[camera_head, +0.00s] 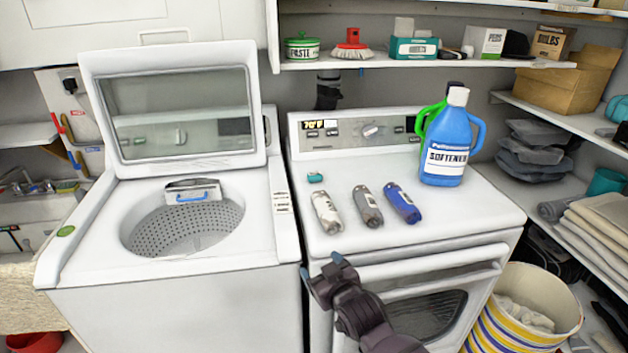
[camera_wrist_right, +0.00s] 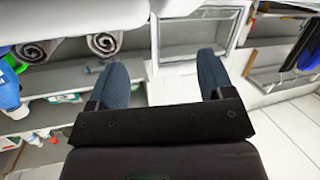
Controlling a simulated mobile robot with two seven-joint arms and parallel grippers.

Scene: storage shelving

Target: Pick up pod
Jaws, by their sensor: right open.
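A small teal pod-like item (camera_head: 316,177) lies on the white top of the dryer (camera_head: 455,215), near its left back corner. My right gripper (camera_head: 321,267) is in front of the dryer's front edge, below and nearer than the pod, and apart from it. Its two blue-tipped fingers are spread with nothing between them. In the right wrist view the fingers (camera_wrist_right: 160,75) are also wide apart and empty, and I cannot make out the pod there. My left gripper is not in view.
The open washer (camera_head: 75,240) is left. A shelf (camera_head: 430,63) hangs above. A striped basket (camera_head: 487,325) stands at lower right.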

